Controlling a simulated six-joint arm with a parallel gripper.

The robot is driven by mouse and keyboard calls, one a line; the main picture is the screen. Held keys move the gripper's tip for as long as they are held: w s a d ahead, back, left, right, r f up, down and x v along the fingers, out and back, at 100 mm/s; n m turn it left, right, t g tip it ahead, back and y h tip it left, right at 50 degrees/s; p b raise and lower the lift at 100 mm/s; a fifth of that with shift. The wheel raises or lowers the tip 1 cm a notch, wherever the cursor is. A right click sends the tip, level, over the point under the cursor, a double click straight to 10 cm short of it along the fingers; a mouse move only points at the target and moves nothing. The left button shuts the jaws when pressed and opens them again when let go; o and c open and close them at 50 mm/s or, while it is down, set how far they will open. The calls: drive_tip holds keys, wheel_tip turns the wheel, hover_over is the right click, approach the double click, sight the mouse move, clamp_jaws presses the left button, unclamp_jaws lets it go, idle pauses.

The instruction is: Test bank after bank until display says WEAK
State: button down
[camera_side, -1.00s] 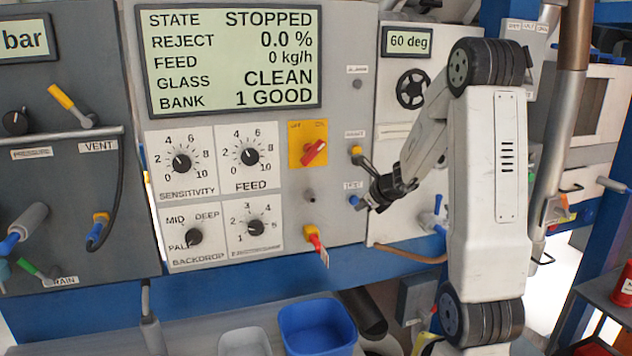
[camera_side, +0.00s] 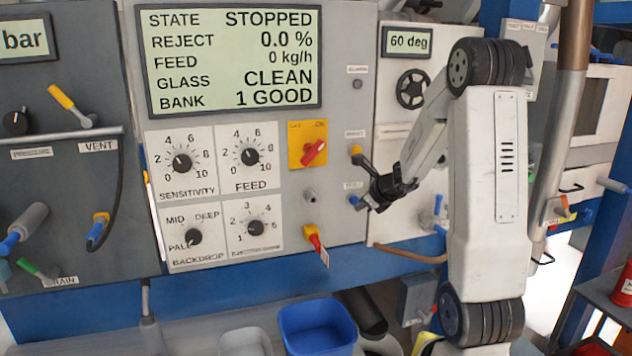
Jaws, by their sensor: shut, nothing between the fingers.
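The display (camera_side: 235,60) reads STATE STOPPED, REJECT 0.0 %, FEED 0 kg/h, GLASS CLEAN and BANK 1 GOOD. The numbered lower-right knob (camera_side: 255,228) carries a scale from 1 to 5; its small label is hard to read. A blue button (camera_side: 353,200) and a yellow button (camera_side: 356,150) sit at the panel's right edge, with small labels above them. My gripper (camera_side: 368,203) is shut and empty, just right of the blue button. Whether it touches the button is unclear.
Sensitivity (camera_side: 181,164), feed (camera_side: 250,157) and backdrop (camera_side: 194,237) knobs sit left. A blue bin (camera_side: 318,328) stands below. A handwheel (camera_side: 412,88) is above my gripper.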

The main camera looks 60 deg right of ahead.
drive_tip(key=shift+w+d, duration=0.1)
drive_tip(key=shift+w, duration=0.05)
idle(0.5)
drive_tip(key=shift+w+d, duration=0.2)
drive_tip(key=shift+w+d, duration=0.35)
idle(1.3)
drive_tip(key=shift+s+a, duration=0.1)
drive_tip(key=shift+s, duration=0.05)
drive_tip(key=shift+s+a, duration=0.55)
idle(0.5)
drive_tip(key=s+a, duration=0.4)
drive_tip(key=shift+a, duration=0.15)
idle(0.5)
drive_tip(key=shift+s, duration=0.1)
idle(0.4)
